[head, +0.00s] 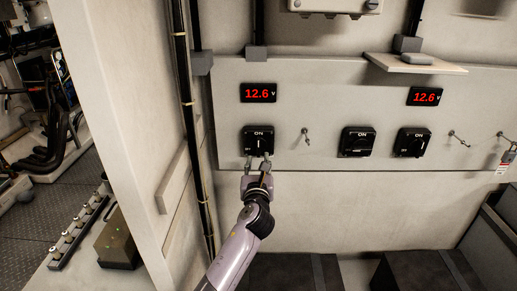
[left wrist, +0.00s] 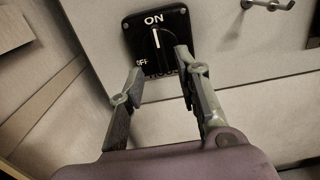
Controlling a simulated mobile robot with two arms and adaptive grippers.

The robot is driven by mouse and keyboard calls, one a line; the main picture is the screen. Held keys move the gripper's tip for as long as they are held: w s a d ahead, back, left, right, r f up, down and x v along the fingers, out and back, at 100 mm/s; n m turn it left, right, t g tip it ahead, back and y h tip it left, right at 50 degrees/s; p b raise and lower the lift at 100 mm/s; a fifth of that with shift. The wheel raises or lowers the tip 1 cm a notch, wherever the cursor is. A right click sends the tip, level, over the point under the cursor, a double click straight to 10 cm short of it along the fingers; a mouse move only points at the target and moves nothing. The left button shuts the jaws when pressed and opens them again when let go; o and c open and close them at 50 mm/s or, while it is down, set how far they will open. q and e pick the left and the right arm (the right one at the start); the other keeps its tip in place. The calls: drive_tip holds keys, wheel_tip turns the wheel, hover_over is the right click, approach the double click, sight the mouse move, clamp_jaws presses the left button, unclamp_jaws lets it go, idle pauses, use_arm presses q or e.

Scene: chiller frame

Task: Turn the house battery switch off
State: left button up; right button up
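The house battery switch (head: 258,139) is the leftmost black rotary switch on the pale wall panel, under a red 12.6 V display. In the left wrist view the switch (left wrist: 139,22) shows its knob upright, pointing at ON, with OFF at lower left. Its bottom label is partly hidden and reads roughly "HOUSE". My left gripper (head: 259,161) is open and empty, just below and in front of the switch. In the left wrist view the gripper's fingers (left wrist: 160,72) are spread, the right tip overlapping the switch's lower right edge. I cannot tell whether it touches. My right gripper is not in view.
Two similar switches, a middle one (head: 357,141) and a right one (head: 412,142), sit further right. A small metal hook or key (head: 306,137) projects between. A shelf (head: 415,64) juts out above right. A vertical black pipe (head: 186,110) runs left of the panel.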

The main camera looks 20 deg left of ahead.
sight(259, 150)
use_arm(q)
drive_tip(key=x, duration=0.7)
drive_tip(key=shift+w+f, duration=0.1)
drive_tip(key=shift+w, duration=0.05)
clamp_jaws()
idle(0.4)
